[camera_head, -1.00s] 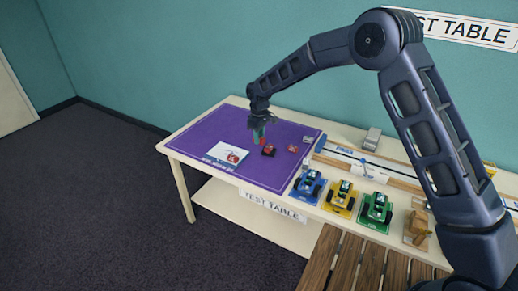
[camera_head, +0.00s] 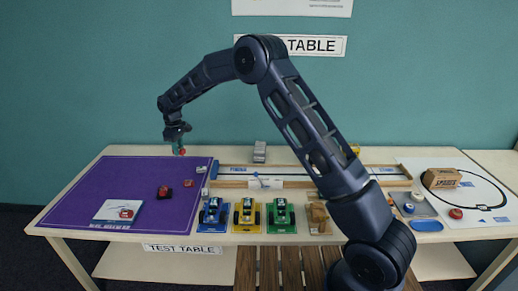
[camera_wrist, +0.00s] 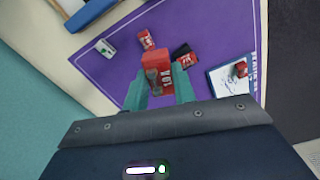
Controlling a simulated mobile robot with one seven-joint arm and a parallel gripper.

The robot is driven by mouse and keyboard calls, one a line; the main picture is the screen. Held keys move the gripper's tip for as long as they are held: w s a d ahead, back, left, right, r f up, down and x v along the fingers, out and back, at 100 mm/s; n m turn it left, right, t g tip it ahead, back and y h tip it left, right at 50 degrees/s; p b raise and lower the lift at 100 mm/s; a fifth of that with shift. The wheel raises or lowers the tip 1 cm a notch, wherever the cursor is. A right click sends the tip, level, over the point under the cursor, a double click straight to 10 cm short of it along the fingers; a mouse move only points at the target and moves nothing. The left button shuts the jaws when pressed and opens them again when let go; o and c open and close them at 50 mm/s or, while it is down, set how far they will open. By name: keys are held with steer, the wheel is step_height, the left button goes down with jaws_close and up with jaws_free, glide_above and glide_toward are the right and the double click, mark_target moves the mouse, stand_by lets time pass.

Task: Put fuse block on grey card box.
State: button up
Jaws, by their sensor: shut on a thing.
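My gripper (camera_head: 179,147) is shut on a small red block (camera_head: 182,152), held above the back right part of the purple mat. In the wrist view the red block (camera_wrist: 162,72) sits between the green fingertips (camera_wrist: 160,92); it has white lettering that I cannot read surely and a grey part on its near face. It looks like the fuse block, but other red pieces lie on the mat. I see no sure grey card box: a small grey object (camera_head: 260,151) stands behind the track, and a brown card box (camera_head: 441,178) with lettering stands at the right.
The purple mat (camera_head: 90,188) holds a dark-and-red piece (camera_head: 165,191), a red piece (camera_head: 188,183), a pale piece (camera_head: 201,169) and a white card (camera_head: 110,212). Toy cars (camera_head: 247,214) stand along the front. A grey tray (camera_head: 420,211) is at the right.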

steer(key=w+d+r+m, duration=0.3)
steer(key=w+d, duration=1.2)
steer(key=w, duration=0.2)
step_height(320, 180, up, 2)
steer(key=m, duration=0.3)
glide_above(260, 147)
step_height(260, 147, down, 19)
steer(key=shift+w+f, duration=0.1)
steer(key=shift+f, duration=0.15)
steer(key=o, duration=1)
